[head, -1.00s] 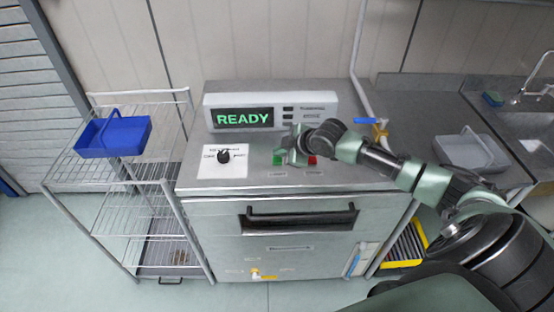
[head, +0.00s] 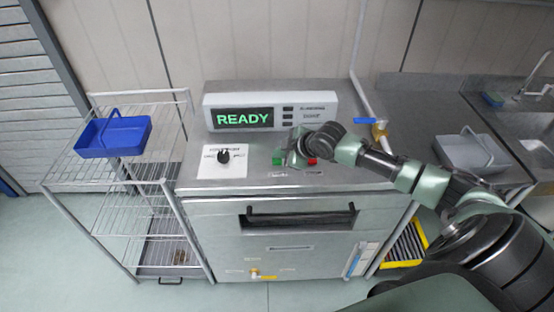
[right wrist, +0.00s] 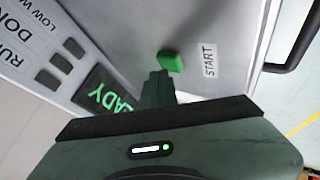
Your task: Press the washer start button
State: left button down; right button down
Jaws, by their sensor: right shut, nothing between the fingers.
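The washer is a steel machine with a flat top (head: 228,186). Its screen (head: 243,118) reads READY in green letters. A green start button (head: 278,161) is on the washer top, left of a red button (head: 311,161). My right gripper (head: 293,160) is beside the green button, partly hiding the space between the two buttons. In the right wrist view, the green button (right wrist: 171,61) stands just beyond the shut, empty fingertips (right wrist: 157,76), next to a START label (right wrist: 209,60). Whether they touch is unclear. My left gripper is not in view.
A black dial (head: 224,156) sits on a white plate to the left. A wire rack (head: 62,170) with a blue basket (head: 114,136) stands at the left. At the right are a counter with a grey tray (head: 470,151), a sink, and a blue-handled valve (head: 366,121).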

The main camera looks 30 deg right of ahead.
aim_at(279, 161)
jog(key=shift+f, duration=0.5)
dwell(0.7)
jog(key=shift+r+p, duration=0.8)
jog(key=shift+r, duration=0.15)
notch_tip(279, 161, up, 5)
jog(key=p, duration=0.5)
dwell(0.5)
